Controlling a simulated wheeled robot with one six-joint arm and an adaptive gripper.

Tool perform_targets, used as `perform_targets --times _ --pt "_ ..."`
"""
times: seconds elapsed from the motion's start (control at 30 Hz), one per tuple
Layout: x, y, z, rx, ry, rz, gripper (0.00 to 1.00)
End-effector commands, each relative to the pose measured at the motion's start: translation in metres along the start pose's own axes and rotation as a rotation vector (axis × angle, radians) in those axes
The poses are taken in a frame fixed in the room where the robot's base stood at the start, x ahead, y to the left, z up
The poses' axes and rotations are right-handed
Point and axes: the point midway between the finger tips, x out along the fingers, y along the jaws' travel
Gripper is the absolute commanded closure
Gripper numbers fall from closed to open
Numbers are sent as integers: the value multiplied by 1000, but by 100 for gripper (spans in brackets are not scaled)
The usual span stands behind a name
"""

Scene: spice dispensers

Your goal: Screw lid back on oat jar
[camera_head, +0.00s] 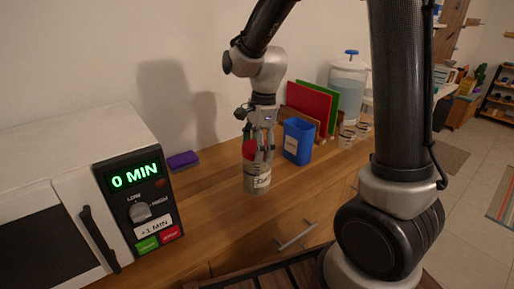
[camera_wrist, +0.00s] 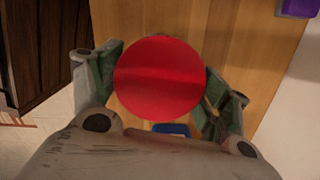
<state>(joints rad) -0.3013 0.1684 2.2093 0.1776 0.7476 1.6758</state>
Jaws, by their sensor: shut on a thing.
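The oat jar (camera_head: 257,180) is a clear jar with a white label and stands upright on the wooden counter. The red lid (camera_head: 249,150) is at the jar's top, between my gripper's fingers. In the wrist view the round red lid (camera_wrist: 159,78) fills the middle and hides the jar below it. My gripper (camera_head: 260,146) points down over the jar and is shut on the red lid, with a finger on each side of it. I cannot tell whether the lid is seated on the jar's threads.
A microwave (camera_head: 75,195) stands to the left on the counter (camera_head: 215,199). A purple sponge-like block (camera_head: 183,160) lies behind. A blue container (camera_head: 298,141), red and green boards (camera_head: 308,106) and a water dispenser (camera_head: 347,84) stand to the right. Counter between microwave and jar is clear.

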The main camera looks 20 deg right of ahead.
Motion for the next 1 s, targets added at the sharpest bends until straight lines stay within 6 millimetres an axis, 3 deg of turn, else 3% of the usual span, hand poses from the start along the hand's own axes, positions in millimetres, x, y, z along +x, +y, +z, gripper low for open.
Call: perform_targets --times 0.4,0.87,1.0 --pt "1 0 0 648 -4 -81 48" --pt "1 0 0 760 -4 -94 48" --pt "1 0 0 919 -4 -114 48"
